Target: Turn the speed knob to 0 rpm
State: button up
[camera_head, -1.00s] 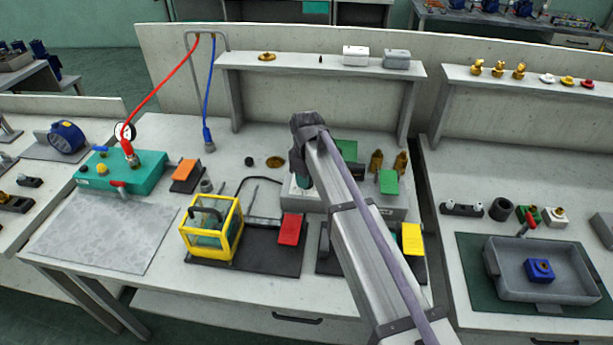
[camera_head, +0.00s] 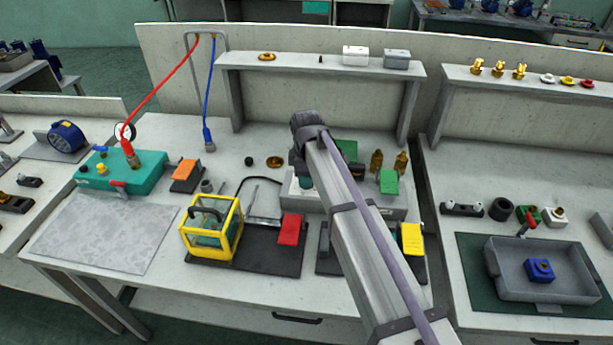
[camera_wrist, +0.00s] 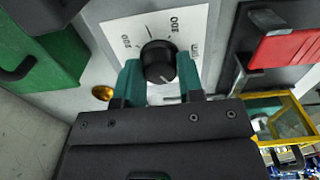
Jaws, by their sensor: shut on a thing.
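The speed knob (camera_wrist: 158,62) is a round black knob with a pale pointer line, on a white dial plate (camera_wrist: 187,22) with rpm markings, in the wrist view. Its pointer is toward the lower part of the picture, on the gripper's side; the mark there is hidden. My gripper (camera_wrist: 161,74) has its two green fingers on either side of the knob and is shut on it.
A yellow-framed cage (camera_head: 211,229) and a red block (camera_head: 290,229) stand left of my arm. A yellow block (camera_head: 412,238) and green block (camera_head: 388,182) are to its right. A brass button (camera_wrist: 103,93) is close to the gripper in the wrist view.

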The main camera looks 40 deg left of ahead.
jog(key=o, duration=0.9)
jog(key=shift+o, duration=0.2)
notch_tip(320, 180, up, 11)
jog(key=p, duration=1.1)
jog(key=shift+f, duration=0.15)
